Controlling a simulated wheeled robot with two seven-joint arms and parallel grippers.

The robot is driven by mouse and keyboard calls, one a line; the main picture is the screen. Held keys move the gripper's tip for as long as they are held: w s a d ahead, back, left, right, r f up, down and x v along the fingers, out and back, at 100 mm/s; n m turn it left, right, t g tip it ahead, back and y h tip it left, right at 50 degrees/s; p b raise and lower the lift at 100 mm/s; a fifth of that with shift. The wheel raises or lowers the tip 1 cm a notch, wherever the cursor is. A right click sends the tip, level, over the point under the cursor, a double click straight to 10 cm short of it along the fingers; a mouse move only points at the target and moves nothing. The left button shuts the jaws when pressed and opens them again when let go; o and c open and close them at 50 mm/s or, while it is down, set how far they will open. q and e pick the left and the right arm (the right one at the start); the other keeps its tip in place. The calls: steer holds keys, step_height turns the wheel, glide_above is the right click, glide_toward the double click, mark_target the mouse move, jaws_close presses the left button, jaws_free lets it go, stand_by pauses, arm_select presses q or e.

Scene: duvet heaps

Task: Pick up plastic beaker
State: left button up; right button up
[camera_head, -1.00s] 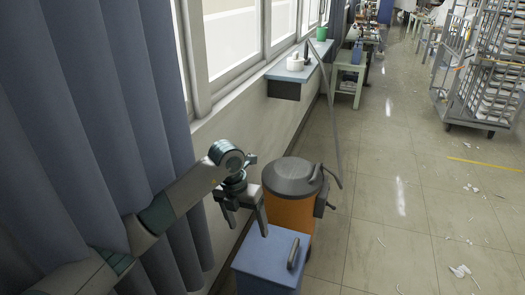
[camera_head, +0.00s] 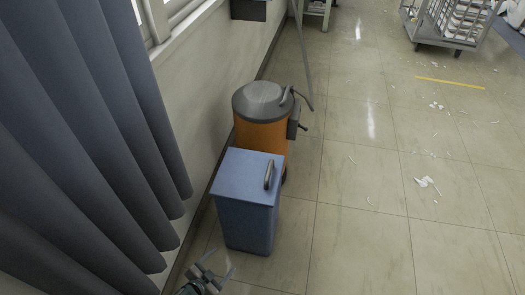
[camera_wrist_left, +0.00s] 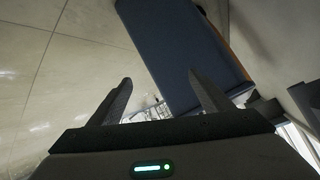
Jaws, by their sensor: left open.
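I cannot make out a plastic beaker in the head view or the left wrist view. My left gripper (camera_head: 220,264) is low at the bottom edge of the head view, in front of the blue box and near the curtain. In the left wrist view its two fingers (camera_wrist_left: 160,78) are spread apart with nothing held between them. Small whitish shapes show beyond the fingers there, too unclear to name. My right gripper is in neither view.
A blue lidded box (camera_head: 246,205) with a dark handle stands before an orange drum (camera_head: 262,135) with a grey lid. Blue curtains (camera_head: 90,150) hang on the left. A wire trolley (camera_head: 450,25) is far right. Open tiled floor (camera_head: 370,220), with white scraps, lies right.

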arm_select(q)
steer(key=s+a+f+n+g+y, duration=0.35)
steer(key=s+f, duration=0.65)
steer(key=s, duration=0.5)
steer(key=s+a+f+n+g, duration=0.1)
steer(key=s+f+n+g, duration=0.1)
steer(key=s, duration=1.1)
steer(key=s+a+f+n+g, duration=0.1)
steer(key=s+f+g, duration=0.3)
steer(key=s, duration=0.9)
steer(key=shift+s+a+f+n+y, duration=0.15)
steer(key=shift+a+f+n+y, duration=0.25)
steer(key=shift+f, duration=0.2)
